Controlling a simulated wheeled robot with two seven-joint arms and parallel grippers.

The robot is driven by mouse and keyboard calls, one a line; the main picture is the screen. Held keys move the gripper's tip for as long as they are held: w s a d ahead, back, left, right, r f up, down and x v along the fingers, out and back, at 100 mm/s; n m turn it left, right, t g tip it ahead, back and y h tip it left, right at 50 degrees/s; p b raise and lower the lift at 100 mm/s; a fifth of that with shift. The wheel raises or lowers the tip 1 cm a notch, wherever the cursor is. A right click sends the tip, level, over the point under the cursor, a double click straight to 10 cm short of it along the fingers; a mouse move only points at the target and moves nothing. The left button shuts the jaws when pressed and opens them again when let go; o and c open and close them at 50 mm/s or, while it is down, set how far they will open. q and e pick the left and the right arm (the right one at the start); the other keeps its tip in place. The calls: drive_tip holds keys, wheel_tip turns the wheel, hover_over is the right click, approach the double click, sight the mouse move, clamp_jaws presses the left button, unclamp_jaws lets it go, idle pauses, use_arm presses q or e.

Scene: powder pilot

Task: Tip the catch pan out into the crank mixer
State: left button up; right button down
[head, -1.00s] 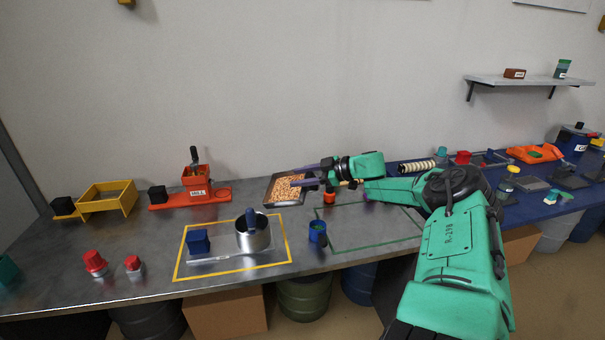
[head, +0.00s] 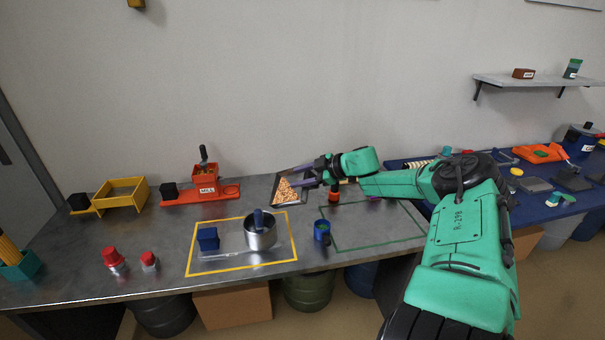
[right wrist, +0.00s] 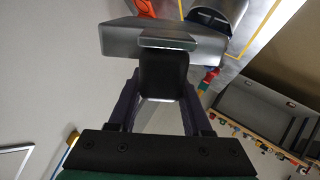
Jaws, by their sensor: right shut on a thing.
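The catch pan (head: 277,196) is a dark, shallow pan with orange-brown granules in it, behind the mixer in the head view. In the right wrist view the pan (right wrist: 160,38) shows as a grey metal wall with a dark handle. My right gripper (head: 300,177) is shut on this handle, its purple fingers on either side. The crank mixer (head: 261,238) is a metal pot with a blue upright part, beside a blue block, inside a yellow outline. The pan is behind and to the right of the pot, apart from it. My left gripper is not in view.
An orange mill (head: 205,178) and a yellow frame (head: 120,195) stand at the back left. A blue cup (head: 322,231) stands right of the mixer, and a red-topped jar (head: 333,197) below my right gripper. Two red-capped items (head: 112,258) are front left. The green outline (head: 375,245) is mostly clear.

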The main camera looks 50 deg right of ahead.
drive_tip(key=shift+w+a+r+n+h+p, duration=0.3)
drive_tip(key=shift+a+r+p, duration=0.25)
drive_tip(key=shift+p, duration=0.2)
drive_tip(key=w+a+n+g+h+p, duration=0.2)
drive_tip(key=w+a+h+p, duration=0.1)
drive_tip(key=a, duration=0.4)
drive_tip(key=w+a+f+n+g+h+p, duration=0.1)
drive_tip(key=w+a+n+g+h+p, duration=0.2)
drive_tip(key=a, duration=0.4)
drive_tip(key=shift+w+a+h+p, duration=0.2)
drive_tip(key=shift+h+p, duration=0.25)
drive_tip(key=shift+h, duration=0.95)
